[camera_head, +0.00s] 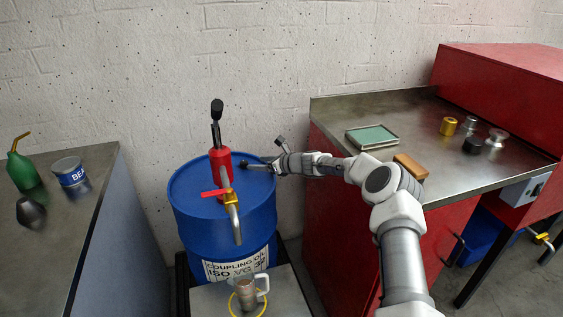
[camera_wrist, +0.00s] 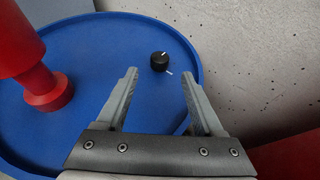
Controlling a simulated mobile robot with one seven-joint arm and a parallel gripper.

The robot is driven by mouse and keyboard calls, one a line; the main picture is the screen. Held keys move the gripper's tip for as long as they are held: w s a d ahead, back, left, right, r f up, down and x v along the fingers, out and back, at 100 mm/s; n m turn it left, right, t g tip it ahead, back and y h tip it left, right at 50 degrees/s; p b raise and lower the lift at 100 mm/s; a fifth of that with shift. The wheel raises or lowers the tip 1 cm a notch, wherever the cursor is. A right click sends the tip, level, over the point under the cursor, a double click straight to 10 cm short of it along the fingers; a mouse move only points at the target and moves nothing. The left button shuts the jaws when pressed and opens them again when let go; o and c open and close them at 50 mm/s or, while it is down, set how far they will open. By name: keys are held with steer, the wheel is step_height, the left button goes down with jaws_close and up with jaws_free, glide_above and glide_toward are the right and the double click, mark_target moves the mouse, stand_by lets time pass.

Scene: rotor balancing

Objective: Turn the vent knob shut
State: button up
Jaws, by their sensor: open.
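The vent knob (camera_wrist: 159,62) is a small black round knob with a white line on its top, on the blue drum lid (camera_wrist: 110,40). A short white mark lies on the lid beside it. My gripper (camera_wrist: 160,83) is open, its two fingers apart and nothing between the tips. In the wrist view the knob shows just beyond the gap between the fingertips. In the head view my gripper (camera_head: 262,166) reaches over the right rim of the blue drum (camera_head: 190,215), and the small knob (camera_head: 242,164) shows just left of it.
A red hand pump (camera_head: 220,160) with a black handle and a curved spout stands on the drum left of my gripper. A block wall rises close behind the drum. A red cabinet with a metal top (camera_head: 335,105) stands to the right, a bench (camera_head: 95,190) to the left.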

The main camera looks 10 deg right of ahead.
steer(key=p+v, duration=0.1)
steer(key=v, duration=0.9)
steer(key=shift+s, duration=0.1)
